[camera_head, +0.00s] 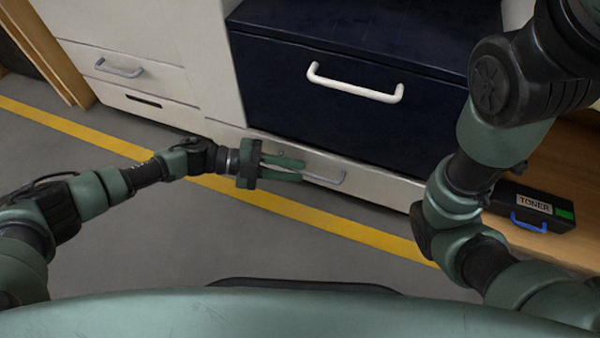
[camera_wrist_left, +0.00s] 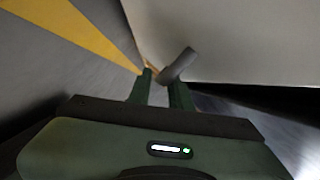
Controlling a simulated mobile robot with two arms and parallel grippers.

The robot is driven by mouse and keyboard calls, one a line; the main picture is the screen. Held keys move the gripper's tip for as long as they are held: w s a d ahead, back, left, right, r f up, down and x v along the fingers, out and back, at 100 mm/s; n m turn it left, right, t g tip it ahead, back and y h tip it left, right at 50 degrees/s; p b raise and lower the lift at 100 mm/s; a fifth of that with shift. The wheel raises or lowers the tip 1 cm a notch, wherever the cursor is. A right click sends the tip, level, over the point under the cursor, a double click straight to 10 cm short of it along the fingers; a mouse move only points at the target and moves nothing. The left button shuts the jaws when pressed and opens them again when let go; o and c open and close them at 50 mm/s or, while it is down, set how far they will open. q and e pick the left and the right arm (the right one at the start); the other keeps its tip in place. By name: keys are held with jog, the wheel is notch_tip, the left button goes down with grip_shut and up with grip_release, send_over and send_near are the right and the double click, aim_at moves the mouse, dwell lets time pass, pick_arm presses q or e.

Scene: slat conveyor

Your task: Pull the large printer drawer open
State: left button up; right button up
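A large dark navy drawer front (camera_head: 330,100) with a white bar handle (camera_head: 355,84) fills the upper middle of the head view. Below it is a low white drawer front (camera_head: 385,189) with a grey bar handle (camera_head: 325,179). My left gripper (camera_head: 302,170) is at this lower handle, its two fingers apart and pointing right. In the left wrist view the grey handle (camera_wrist_left: 178,64) lies at the fingertips of my left gripper (camera_wrist_left: 160,80), and I cannot tell whether they touch. My right arm is at the right of the head view; its gripper is out of view.
A black toner box (camera_head: 530,207) with a blue handle stands on a wooden surface at the right. A white cabinet drawer (camera_head: 120,68) with a grey handle is at the upper left. A yellow line (camera_head: 340,226) crosses the grey floor, which looks clear before the cabinets.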

pick_arm(q)
jog(key=shift+x, duration=0.95)
jog(key=shift+w, duration=0.1)
grip_shut()
dwell(0.6)
